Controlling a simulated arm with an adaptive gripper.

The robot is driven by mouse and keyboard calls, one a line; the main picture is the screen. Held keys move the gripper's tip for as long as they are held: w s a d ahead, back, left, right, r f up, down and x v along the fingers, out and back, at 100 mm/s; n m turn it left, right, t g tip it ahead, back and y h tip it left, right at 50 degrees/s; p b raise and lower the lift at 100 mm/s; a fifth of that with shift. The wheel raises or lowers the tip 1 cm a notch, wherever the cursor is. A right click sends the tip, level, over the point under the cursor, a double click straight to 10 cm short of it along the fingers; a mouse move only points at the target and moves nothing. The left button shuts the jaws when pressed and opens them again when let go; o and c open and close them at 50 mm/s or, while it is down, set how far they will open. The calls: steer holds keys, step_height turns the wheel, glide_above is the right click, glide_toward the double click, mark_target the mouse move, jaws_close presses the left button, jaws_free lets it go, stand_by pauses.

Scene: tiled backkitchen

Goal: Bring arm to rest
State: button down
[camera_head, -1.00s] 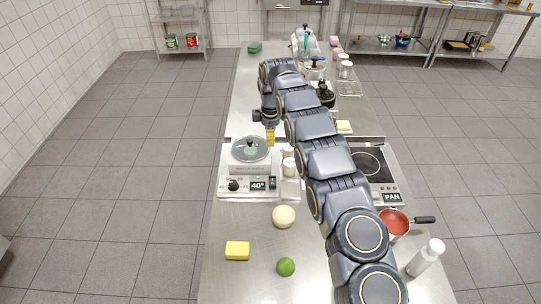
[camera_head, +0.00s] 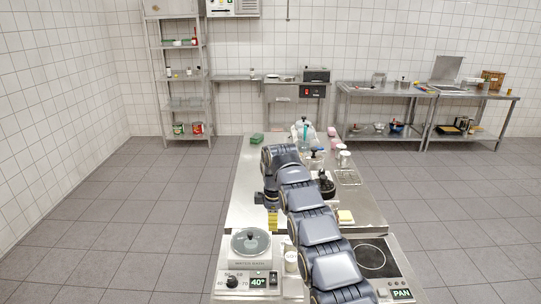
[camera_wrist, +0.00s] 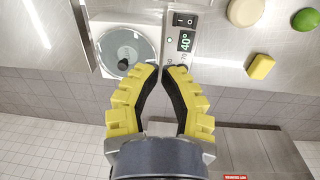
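My arm (camera_head: 320,231) reaches out over the steel worktop, bent near its far end. My gripper (camera_head: 272,228) points down just behind the water bath in the head view. In the wrist view my gripper (camera_wrist: 161,68) has its two yellow fingers drawn together at the tips, with only a narrow gap and nothing held. The fingertips are beside the water bath's lidded pot (camera_wrist: 112,58); the bath's display reads 40°.
The water bath (camera_head: 233,262) stands at the left of the worktop (camera_head: 245,190), with a hot plate (camera_head: 370,257) at the right. A black-topped vessel (camera_head: 325,187) and bottles stand behind my arm. The wrist view shows a yellow block (camera_wrist: 261,66) and a lime (camera_wrist: 305,19).

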steer(key=s+d+r+m+g, duration=0.1)
steer(key=s+d+r+m, duration=0.35)
steer(key=s+r, duration=0.35)
steer(key=s+d+r+m, duration=0.4)
steer(key=s+r+m, duration=0.15)
steer(key=s, duration=0.45)
steer(key=s+f+m+g, duration=0.1)
steer(key=s+m, duration=0.6)
steer(key=s, duration=2.2)
steer(key=shift+s+d+f+m+g, duration=0.15)
steer(key=shift+d+f+m+g, duration=0.15)
steer(key=shift+f, duration=0.3)
